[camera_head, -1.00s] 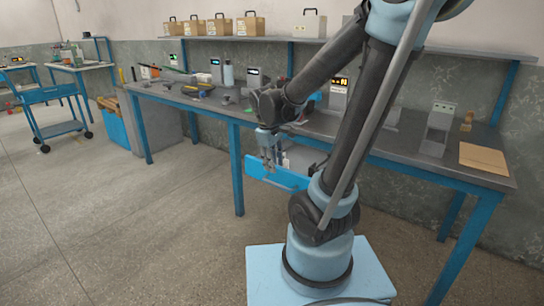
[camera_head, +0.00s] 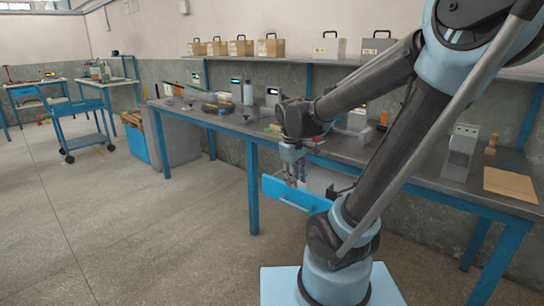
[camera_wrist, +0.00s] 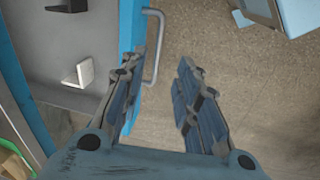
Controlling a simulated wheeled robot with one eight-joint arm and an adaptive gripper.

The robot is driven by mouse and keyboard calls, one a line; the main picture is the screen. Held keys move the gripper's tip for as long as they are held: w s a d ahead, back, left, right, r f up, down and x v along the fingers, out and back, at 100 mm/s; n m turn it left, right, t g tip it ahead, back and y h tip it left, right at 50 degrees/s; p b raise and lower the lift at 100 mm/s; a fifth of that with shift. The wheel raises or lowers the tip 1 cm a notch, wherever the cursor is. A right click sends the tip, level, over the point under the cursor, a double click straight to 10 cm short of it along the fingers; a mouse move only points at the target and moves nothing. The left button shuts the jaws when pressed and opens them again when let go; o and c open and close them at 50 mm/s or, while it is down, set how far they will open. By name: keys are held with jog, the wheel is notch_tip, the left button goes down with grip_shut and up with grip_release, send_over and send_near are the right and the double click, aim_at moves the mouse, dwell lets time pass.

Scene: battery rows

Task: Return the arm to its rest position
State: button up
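My gripper (camera_head: 292,184) hangs pointing down at the front of an open blue drawer (camera_head: 295,195) under the workbench. In the wrist view my gripper (camera_wrist: 164,62) is open, with a clear gap between its two fingers and nothing held. The left finger overlaps the blue drawer front (camera_wrist: 130,28). The drawer's grey handle (camera_wrist: 158,22) shows in the gap; whether a finger touches it I cannot tell. A white angled piece (camera_wrist: 80,72) lies inside the drawer. My arm is bent, its elbow high on the right of the head view.
The grey workbench (camera_head: 425,168) holds instruments and tools. A brown sheet (camera_head: 510,184) lies at the bench's right end. A blue cart (camera_head: 82,130) stands left. The floor (camera_head: 150,230) at front left is clear.

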jog(key=s+d+f+m, duration=0.2)
jog(key=s+d+m, duration=0.1)
jog(key=s, duration=0.3)
jog(key=s+d+f+m+y, duration=0.1)
jog(key=s+d+f+m, duration=0.2)
jog(key=s, duration=0.4)
jog(key=shift+d+m+t, duration=0.3)
jog(key=shift+d+m, duration=0.3)
jog(key=shift+m, duration=0.5)
jog(key=shift+w, duration=0.15)
jog(key=shift+w+f, duration=0.2)
jog(key=shift+w, duration=0.1)
